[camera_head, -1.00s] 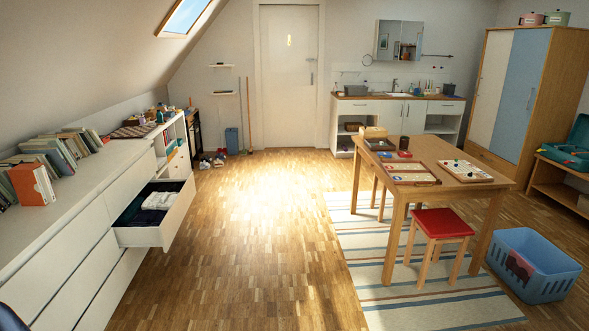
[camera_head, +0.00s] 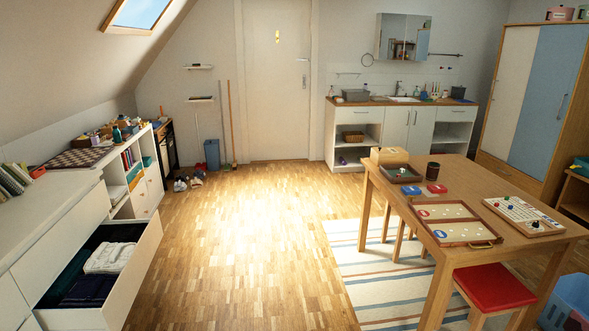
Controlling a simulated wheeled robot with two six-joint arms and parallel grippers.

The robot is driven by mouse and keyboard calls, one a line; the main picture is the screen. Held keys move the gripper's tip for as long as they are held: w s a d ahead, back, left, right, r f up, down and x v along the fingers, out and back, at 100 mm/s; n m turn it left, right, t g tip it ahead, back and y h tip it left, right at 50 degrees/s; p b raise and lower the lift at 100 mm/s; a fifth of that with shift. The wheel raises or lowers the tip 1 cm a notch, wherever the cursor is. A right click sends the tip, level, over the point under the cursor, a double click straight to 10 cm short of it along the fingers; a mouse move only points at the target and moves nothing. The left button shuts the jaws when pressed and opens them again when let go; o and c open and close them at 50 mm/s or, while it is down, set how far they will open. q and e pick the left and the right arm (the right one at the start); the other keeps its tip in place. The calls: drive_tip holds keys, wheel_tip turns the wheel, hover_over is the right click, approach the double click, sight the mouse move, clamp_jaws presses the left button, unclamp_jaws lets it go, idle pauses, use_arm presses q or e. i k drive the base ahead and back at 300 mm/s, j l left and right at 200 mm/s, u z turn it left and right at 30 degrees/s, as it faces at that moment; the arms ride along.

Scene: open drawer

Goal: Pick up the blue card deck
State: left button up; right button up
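On the wooden table (camera_head: 470,178) at the right lie two small card decks side by side. The blue card deck (camera_head: 411,190) is on the left and the red card deck (camera_head: 436,188) is just right of it. Both lie flat and apart from other things, between a dark tray (camera_head: 401,174) and a wooden game board (camera_head: 455,222). Neither of my grippers shows in the head view.
An open drawer (camera_head: 130,285) juts out at the left with folded clothes inside. A red-topped stool (camera_head: 495,287) stands at the table's near side. A dark cup (camera_head: 433,171) stands behind the decks. The floor between drawer and table is clear.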

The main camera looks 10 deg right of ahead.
sight(414, 190)
drive_tip(key=i+z, duration=0.25)
drive_tip(key=i, duration=0.2)
drive_tip(key=i+j+z, duration=0.1)
drive_tip(key=i+z, duration=0.15)
drive_tip(key=i, duration=0.2)
drive_tip(key=i+j+z, duration=0.2)
drive_tip(key=i, duration=0.2)
drive_tip(key=i+j+z, duration=0.25)
drive_tip(key=i, duration=0.15)
